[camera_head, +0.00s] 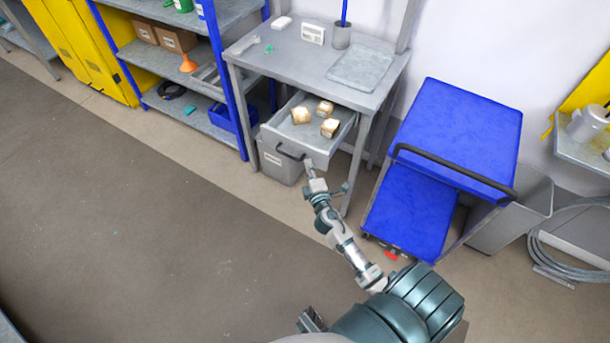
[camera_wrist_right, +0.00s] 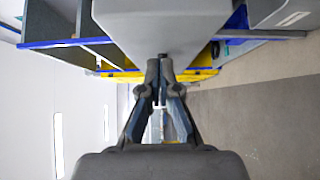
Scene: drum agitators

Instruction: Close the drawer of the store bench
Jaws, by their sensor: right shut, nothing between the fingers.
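The store bench (camera_head: 315,62) is a grey table against the wall. Its grey drawer (camera_head: 292,140) is pulled out toward me, with a dark bar handle (camera_head: 290,152) on its front. Three pale brown-edged blocks (camera_head: 329,127) lie inside it. My right gripper (camera_head: 309,164) is shut and empty at the right part of the drawer front, beside the handle's right end. In the right wrist view the shut fingertips (camera_wrist_right: 160,72) are close against a grey face, likely the drawer front (camera_wrist_right: 160,28); I cannot tell whether they touch. My left gripper is not in view.
A grey bin (camera_head: 280,168) stands under the drawer. A blue cart (camera_head: 450,135) with a dark handle stands right of the bench. Blue-framed shelves (camera_head: 190,70) and a yellow cabinet (camera_head: 85,45) stand left. The floor at left is clear.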

